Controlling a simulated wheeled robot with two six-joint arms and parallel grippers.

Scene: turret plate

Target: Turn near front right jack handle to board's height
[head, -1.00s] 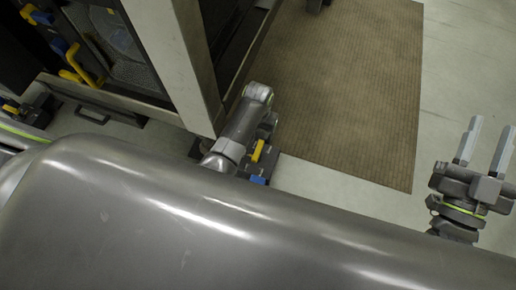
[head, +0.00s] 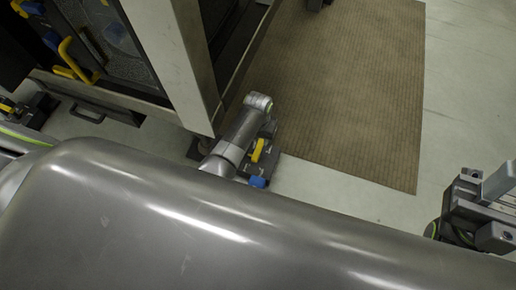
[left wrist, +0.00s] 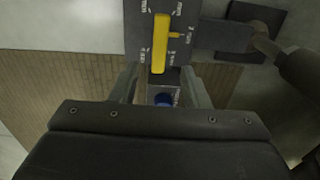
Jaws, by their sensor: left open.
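The jack's yellow handle (head: 258,150) shows beside my left forearm, at the foot of the cabinet's corner post. In the left wrist view the handle (left wrist: 160,42) is an upright bar with a short pointer to the right, on a dark plate (left wrist: 200,38) with white marks around it. A blue knob (left wrist: 163,99) sits below it; its blue part also shows in the head view (head: 257,181). My left gripper (left wrist: 159,72) is open, its fingers on either side below the handle, apparently not gripping it. My right gripper (head: 498,208) is at the right edge, its fingers apart and partly cut off.
The cabinet (head: 175,60) stands at the upper left, with yellow handles (head: 72,62) inside. Another jack (head: 30,112) is at the far left. A brown ribbed mat (head: 345,90) lies right of the cabinet. In the wrist view a thick rod (left wrist: 290,62) is right of the plate.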

